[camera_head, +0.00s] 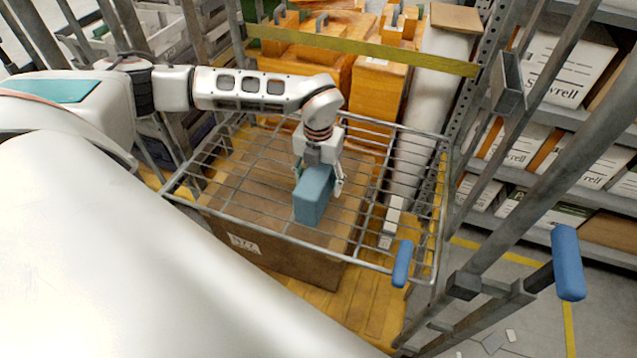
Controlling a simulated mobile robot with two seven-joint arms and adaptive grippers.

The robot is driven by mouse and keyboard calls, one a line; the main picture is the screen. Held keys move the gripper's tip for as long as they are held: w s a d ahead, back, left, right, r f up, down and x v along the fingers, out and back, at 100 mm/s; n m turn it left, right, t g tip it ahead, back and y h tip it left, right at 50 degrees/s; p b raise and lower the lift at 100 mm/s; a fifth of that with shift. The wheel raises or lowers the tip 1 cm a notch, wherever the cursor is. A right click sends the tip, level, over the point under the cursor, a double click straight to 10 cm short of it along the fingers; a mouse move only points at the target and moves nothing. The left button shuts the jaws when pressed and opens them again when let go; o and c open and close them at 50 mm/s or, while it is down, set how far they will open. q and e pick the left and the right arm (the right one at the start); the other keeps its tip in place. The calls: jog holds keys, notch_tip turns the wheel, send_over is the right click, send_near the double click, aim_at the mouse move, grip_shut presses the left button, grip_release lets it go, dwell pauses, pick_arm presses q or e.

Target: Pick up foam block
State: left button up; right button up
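A blue-teal block (313,198), which I take to be the foam block, is upright at the wire basket (290,238). My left gripper (318,177) is directly above it, pointing down, with a finger on either side of its upper part. The right finger shows beside the block; the left finger is mostly hidden. I cannot tell whether the fingers press on the block, or whether its bottom rests on the wires. My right gripper is not in view.
A brown cardboard box (275,253) is under the wires. A small white box (391,222) is to the right. Blue-handled metal bars (402,264) and uprights stand at the right. Orange cases (375,90) are behind a yellow bar (360,46). Shelves of boxes (560,70) line the right.

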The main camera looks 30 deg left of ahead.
pick_arm(q)
jog(key=c, duration=1.2)
jog(key=shift+r, duration=0.1)
